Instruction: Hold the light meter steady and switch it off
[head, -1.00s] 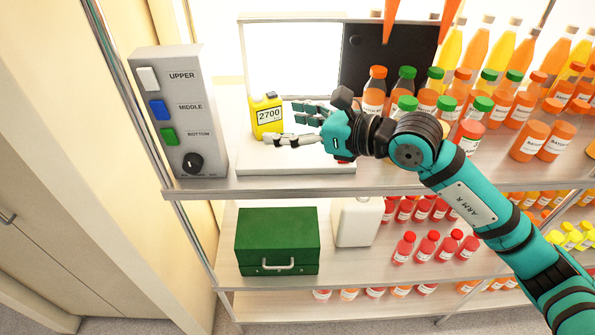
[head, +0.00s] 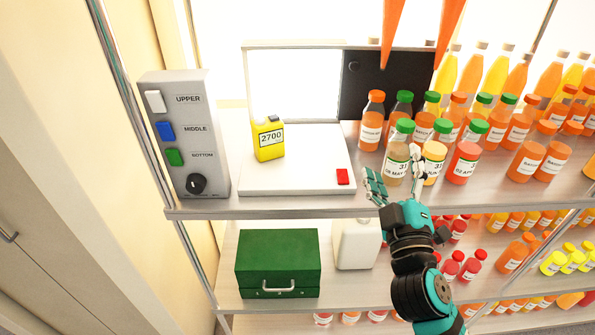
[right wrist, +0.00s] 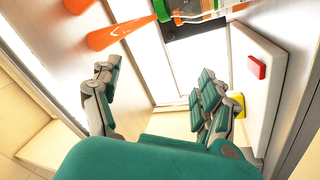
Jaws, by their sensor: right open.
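The light meter (head: 269,139) is a small yellow box with a dark top and a display reading 2700. It stands upright on the left part of a white platform (head: 300,180), which has a red button (head: 342,177) at its front right corner. My right gripper (head: 395,183) is open and empty, at the shelf's front edge right of the platform, apart from the meter and in front of the bottles. In the right wrist view, its fingers (right wrist: 160,105) are spread, and a yellow patch (right wrist: 240,102) shows partly behind them. My left gripper is not in view.
A grey control box (head: 185,135) with white, blue and green switches and a dark knob stands at left. Juice bottles (head: 467,160) crowd the shelf right of the platform. Two orange pointed shapes (head: 392,30) hang above. A green case (head: 277,262) and white container (head: 357,245) sit below.

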